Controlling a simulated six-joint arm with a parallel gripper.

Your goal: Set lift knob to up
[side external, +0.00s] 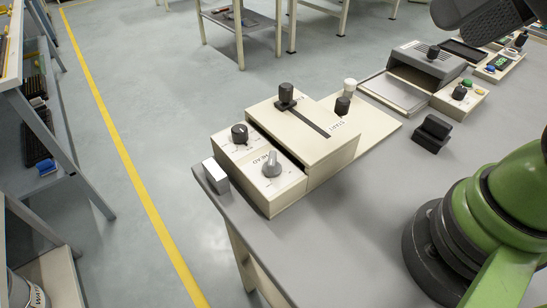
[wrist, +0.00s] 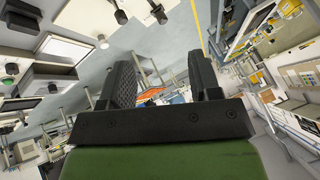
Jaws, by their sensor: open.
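A cream control unit (side external: 302,129) stands at the left end of the grey bench in the side external view. It carries a black rotary knob (side external: 240,133) and a grey pointer knob (side external: 271,163) on its left panels. Their labels are too small to read surely, so I cannot tell which is the lift knob or its setting. A black block-shaped knob (side external: 286,96) stands on the slotted top. My gripper (wrist: 163,80) shows in the wrist view with two dark ridged fingers apart and nothing between them. It is away from the knobs.
A black knob (side external: 342,105) and a white knob (side external: 349,85) stand on the low plate beside the unit. A black notched block (side external: 431,134) sits on the bench (side external: 375,185). A grey-topped machine (side external: 427,63) stands farther back. The bench front is mostly clear.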

